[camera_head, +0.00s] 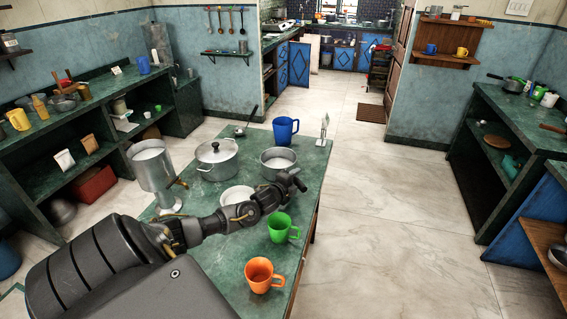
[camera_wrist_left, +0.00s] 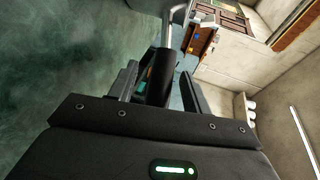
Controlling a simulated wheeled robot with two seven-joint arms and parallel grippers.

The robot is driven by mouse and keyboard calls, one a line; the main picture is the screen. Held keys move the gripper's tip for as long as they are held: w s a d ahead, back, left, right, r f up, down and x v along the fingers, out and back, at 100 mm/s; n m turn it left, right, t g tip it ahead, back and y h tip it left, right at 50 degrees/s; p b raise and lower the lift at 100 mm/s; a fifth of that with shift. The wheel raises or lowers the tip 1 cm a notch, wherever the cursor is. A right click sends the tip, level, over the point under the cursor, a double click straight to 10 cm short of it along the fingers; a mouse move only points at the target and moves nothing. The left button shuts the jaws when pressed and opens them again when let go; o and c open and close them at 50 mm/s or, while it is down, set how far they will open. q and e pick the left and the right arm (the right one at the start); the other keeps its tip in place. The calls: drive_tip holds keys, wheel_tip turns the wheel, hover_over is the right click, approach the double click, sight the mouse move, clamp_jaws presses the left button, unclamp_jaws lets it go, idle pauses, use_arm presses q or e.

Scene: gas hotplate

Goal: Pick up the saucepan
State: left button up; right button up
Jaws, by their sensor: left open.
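The saucepan (camera_head: 277,161) is a round metal pan standing on the green table, with pale contents or a pale inside. My left gripper (camera_head: 291,182) is at its right front side, its arm reaching across the table from the left. In the left wrist view a dark handle (camera_wrist_left: 160,72) with a light metal end lies between the open fingers of my left gripper (camera_wrist_left: 160,88). It appears to be the saucepan's handle. The fingers are on both sides of it; whether they touch it I cannot tell. My right gripper is not in view.
A lidded pot (camera_head: 216,160) and a metal container (camera_head: 152,168) stand left of the saucepan. A white plate (camera_head: 237,195) lies near my arm. A blue mug (camera_head: 285,130) is behind; a green mug (camera_head: 279,228) and an orange mug (camera_head: 259,275) are in front. Open floor lies right.

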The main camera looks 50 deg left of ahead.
use_arm(q)
drive_tip(key=shift+c, duration=0.2)
clamp_jaws()
drive_tip(key=shift+r, duration=0.15)
idle(0.3)
drive_tip(key=shift+r, duration=0.1)
